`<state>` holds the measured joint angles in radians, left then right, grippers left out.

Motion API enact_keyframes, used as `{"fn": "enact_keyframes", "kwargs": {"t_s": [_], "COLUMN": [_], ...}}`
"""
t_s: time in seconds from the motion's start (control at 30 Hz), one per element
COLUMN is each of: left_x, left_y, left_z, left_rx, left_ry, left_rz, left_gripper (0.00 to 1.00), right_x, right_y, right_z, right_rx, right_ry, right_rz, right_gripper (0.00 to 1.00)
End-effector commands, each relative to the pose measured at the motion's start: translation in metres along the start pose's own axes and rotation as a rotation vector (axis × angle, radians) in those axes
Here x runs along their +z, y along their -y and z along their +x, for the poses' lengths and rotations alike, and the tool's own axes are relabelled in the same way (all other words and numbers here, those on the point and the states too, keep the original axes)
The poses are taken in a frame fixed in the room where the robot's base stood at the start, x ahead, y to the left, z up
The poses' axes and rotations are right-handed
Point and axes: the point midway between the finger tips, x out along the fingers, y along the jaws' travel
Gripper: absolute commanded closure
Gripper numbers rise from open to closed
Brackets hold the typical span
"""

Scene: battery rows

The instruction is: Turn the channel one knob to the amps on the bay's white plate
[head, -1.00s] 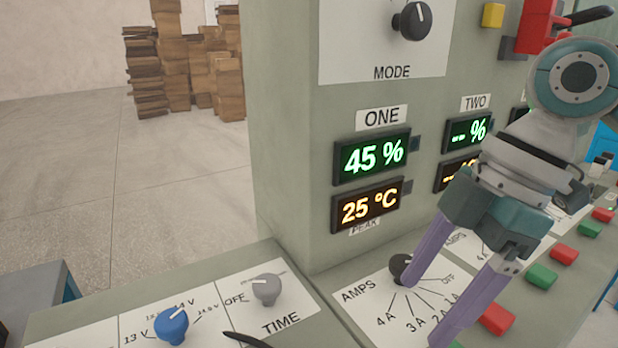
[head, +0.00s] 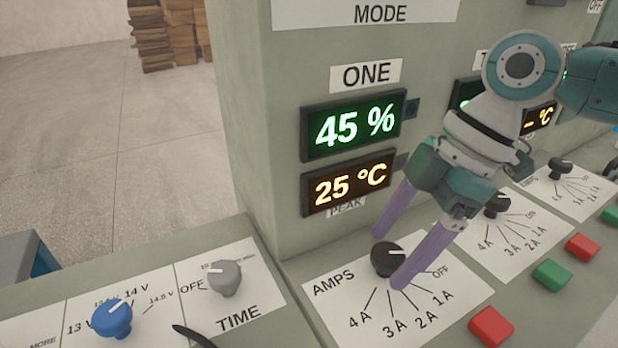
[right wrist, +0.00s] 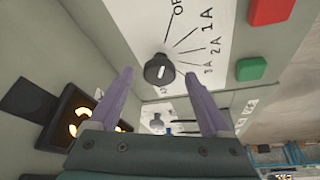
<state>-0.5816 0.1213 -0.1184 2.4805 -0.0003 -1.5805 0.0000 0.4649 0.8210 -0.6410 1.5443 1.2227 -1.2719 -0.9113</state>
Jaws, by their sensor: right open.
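The channel ONE amps knob (head: 387,258) is black and round with a white mark. It stands on a white dial plate (head: 445,312) printed 4 A, 3 A, 2 A, 1 A and OFF. I cannot read exactly where its mark points. My right gripper (head: 389,261) is open, its two purple fingers on either side of the knob in the head view. In the right wrist view the knob (right wrist: 159,72) shows between the fingertips; contact is not clear. I cannot identify a bay's white plate here. My left gripper is not in view.
The ONE panel has a green 45 % display (head: 352,124) and an amber 25 °C display (head: 347,182). A grey TIME knob (head: 224,278) and blue voltage knob (head: 112,318) sit at left. Red (head: 491,326) and green (head: 551,275) buttons and more amps dials lie at right.

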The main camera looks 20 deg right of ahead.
Motion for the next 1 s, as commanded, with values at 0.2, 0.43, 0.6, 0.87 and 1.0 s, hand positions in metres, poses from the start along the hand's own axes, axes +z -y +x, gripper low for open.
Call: {"fn": "enact_keyframes", "kwargs": {"t_s": [0.2,0.43,0.6,0.87,1.0], "left_x": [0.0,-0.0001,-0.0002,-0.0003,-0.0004], "left_y": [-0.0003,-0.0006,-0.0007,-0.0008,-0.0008], "left_z": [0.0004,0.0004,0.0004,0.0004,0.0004], "left_rx": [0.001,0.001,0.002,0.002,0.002], "left_ry": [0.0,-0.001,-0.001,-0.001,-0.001], "left_rz": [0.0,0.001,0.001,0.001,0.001], "left_gripper": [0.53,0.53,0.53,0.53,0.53], "right_x": [0.0,0.0,0.0,-0.0001,-0.0002], "right_y": [0.0003,0.0003,0.0002,0.0003,0.0003], "right_z": [0.0041,0.0038,0.0037,0.0036,0.0035], "right_rx": [-0.001,-0.001,0.0,-0.001,-0.001], "right_ry": [0.001,0.0,0.0,0.0,0.0], "right_rz": [-0.001,-0.001,0.0,0.0,0.0], "right_gripper": [0.18,0.33,0.52,0.81,0.97]}}
